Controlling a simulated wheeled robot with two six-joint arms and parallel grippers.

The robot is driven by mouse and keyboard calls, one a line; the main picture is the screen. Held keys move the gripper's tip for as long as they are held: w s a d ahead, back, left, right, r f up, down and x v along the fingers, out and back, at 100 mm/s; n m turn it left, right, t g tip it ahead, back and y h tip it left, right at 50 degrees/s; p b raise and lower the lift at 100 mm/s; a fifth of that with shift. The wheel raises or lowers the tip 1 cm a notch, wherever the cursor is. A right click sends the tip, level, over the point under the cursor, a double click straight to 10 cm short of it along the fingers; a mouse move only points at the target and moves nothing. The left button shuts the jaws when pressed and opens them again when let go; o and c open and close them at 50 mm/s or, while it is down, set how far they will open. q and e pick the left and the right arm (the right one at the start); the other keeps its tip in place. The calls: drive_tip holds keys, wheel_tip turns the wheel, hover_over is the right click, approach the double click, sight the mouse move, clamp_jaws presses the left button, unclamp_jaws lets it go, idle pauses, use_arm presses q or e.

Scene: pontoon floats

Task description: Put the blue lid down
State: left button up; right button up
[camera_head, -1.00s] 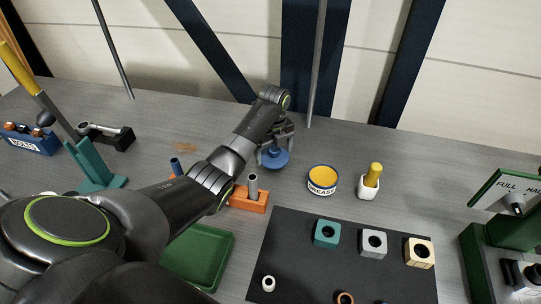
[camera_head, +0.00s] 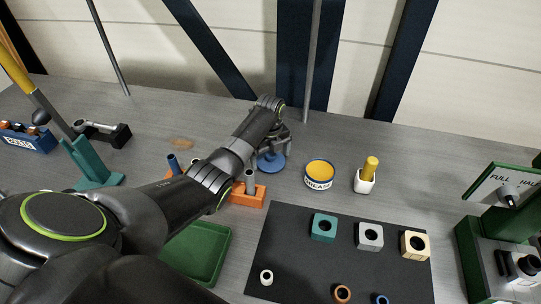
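The blue lid (camera_head: 271,163) is a round disc with a raised middle, at or just above the grey bench left of the open grease can (camera_head: 319,175); I cannot tell whether it touches the bench. My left gripper (camera_head: 272,151) points down over the lid and appears shut on its raised middle; the fingertips are partly hidden. The grease can is white and blue with a yellow top and stands uncovered. My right gripper is not in view.
An orange block with a grey peg (camera_head: 249,192) stands close below my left gripper. A dark mat (camera_head: 290,255) holds several blocks and rings. A green tray (camera_head: 212,250) lies below my arm.

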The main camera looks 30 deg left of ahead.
sight(271, 153)
use_arm(q)
drive_tip(key=shift+r, duration=0.1)
wheel_tip(271, 153, up, 10)
drive_tip(key=shift+f+b, duration=0.2)
drive_tip(key=shift+b, duration=0.8)
drive_tip(key=shift+r+p, duration=0.5)
drive_tip(key=shift+r, duration=0.8)
